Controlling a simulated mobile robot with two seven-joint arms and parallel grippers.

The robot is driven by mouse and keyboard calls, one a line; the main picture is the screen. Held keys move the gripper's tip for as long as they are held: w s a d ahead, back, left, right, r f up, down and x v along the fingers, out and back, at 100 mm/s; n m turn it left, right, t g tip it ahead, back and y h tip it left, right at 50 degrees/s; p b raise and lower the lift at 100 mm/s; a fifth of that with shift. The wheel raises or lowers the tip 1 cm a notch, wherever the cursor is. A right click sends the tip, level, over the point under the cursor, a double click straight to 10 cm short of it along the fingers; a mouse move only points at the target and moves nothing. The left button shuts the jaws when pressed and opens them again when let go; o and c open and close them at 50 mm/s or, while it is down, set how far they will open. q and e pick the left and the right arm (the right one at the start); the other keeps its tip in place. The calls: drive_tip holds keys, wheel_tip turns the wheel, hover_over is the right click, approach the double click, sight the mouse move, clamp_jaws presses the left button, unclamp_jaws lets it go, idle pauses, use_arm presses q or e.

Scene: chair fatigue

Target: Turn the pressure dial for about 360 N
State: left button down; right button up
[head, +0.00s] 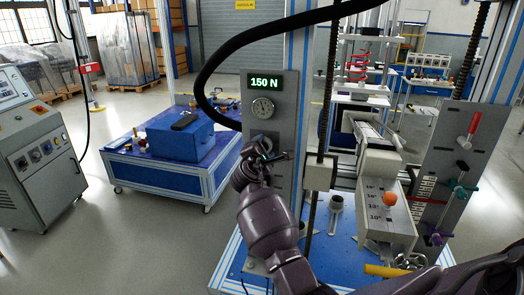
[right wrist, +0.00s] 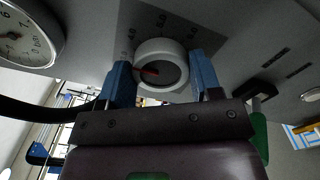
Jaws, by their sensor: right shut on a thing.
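The pressure dial (right wrist: 168,77), a round pale knob with a red pointer mark, sits on the grey panel in the right wrist view. Printed scale marks show around it. My right gripper (right wrist: 160,70) is shut on the dial, one blue finger on each side of it. The red pointer points to the left in that view. In the head view my right gripper (head: 264,152) is at the panel below the gauge and mostly hides the dial. The green display (head: 265,82) above reads 150 N. My left gripper is not in view.
A round pressure gauge (head: 263,108) is just above the dial; it also shows in the right wrist view (right wrist: 25,35). A black hose (head: 213,70) arcs beside the panel. A threaded rod (head: 325,120) and a scale block with an orange ball (head: 389,199) stand to the right.

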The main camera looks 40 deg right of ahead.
drive_tip(key=shift+f+m, duration=0.1)
drive_tip(key=shift+m, duration=0.6)
drive_tip(key=o, duration=0.9)
drive_tip(key=shift+s, duration=0.1)
drive_tip(key=v, duration=1)
drive_tip(key=shift+s+a, duration=0.25)
